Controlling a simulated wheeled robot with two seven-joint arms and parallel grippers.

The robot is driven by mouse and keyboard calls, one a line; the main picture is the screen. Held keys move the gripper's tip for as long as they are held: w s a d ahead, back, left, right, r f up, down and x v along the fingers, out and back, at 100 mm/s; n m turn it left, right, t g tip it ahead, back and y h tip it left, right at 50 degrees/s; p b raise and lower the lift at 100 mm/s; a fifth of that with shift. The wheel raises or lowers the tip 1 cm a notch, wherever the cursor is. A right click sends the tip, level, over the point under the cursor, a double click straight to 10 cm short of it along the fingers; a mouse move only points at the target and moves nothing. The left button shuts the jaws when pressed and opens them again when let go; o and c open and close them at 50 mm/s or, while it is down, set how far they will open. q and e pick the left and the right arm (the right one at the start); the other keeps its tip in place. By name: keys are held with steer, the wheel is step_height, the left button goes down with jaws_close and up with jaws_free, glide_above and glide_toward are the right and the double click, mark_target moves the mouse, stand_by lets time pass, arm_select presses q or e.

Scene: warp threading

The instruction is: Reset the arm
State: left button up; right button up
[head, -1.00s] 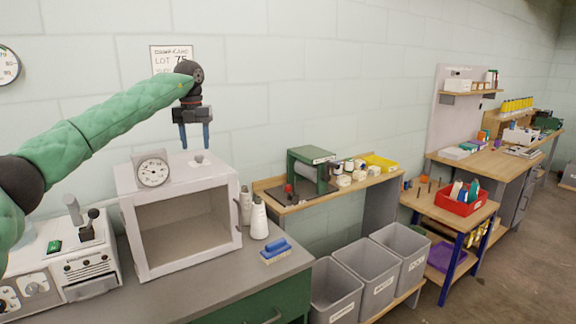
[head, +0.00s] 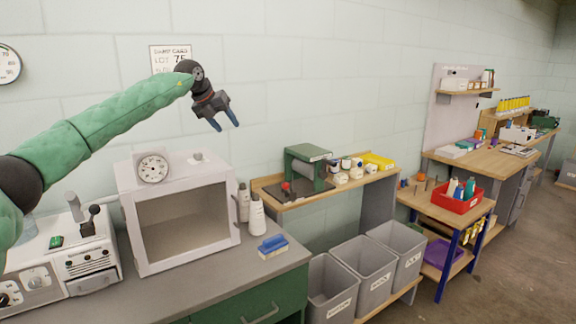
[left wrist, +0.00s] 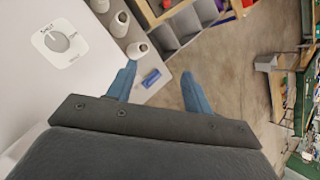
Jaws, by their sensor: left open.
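My left gripper (head: 226,119) is open and empty, raised in the air in front of the wall, above and to the right of the white cabinet. Its arm comes in from the left in a green sleeve. In the left wrist view its two blue fingers (left wrist: 160,92) are spread apart with nothing between them but the scene below. My right gripper is not in view.
The white cabinet (head: 140,226) with a dial on top stands on a grey bench. White bottles (head: 257,214) and a blue brush (head: 272,246) are beside it. Grey bins (head: 331,292), a green press (head: 306,166) and a red tray (head: 461,203) are to the right.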

arm_select(q)
steer(key=s+d+r+m+t+h, duration=0.2)
steer(key=d+r+t+h, duration=0.55)
steer(key=d+r, duration=0.95)
steer(key=s+r+n+t+h, duration=0.2)
steer(key=s+r+n+t, duration=0.4)
steer(key=r, duration=0.4)
steer(key=s+r+n+t+h, duration=0.2)
steer(key=s+r+n+t, duration=0.25)
steer(key=s+r, duration=0.5)
steer(key=s+a+f+n+g+y, duration=0.35)
steer(key=s+f+n+y, duration=0.35)
steer(key=f, duration=1.2)
steer(key=s+a+f+n+g+y, duration=0.35)
steer(key=f+n, duration=0.55)
steer(key=f, duration=1)
steer(key=s+a+f+n+g+y, duration=0.1)
steer(key=s+f+n+g+y, duration=0.55)
steer(key=f, duration=1.25)
steer(key=s+a+f+n+g+h, duration=0.1)
steer(key=s+a+f+n+g, duration=0.1)
steer(key=s+f, duration=1.05)
steer(key=s+a+f+n+g+h, duration=0.1)
steer(key=s+a+f+n+g, duration=0.15)
steer(key=s+f, duration=0.95)
steer(key=s+f+g, duration=0.3)
steer(key=s+f, duration=1.2)
steer(key=shift+s+f+g, duration=0.25)
steer(key=shift+s+g, duration=0.05)
steer(key=shift+s, duration=0.1)
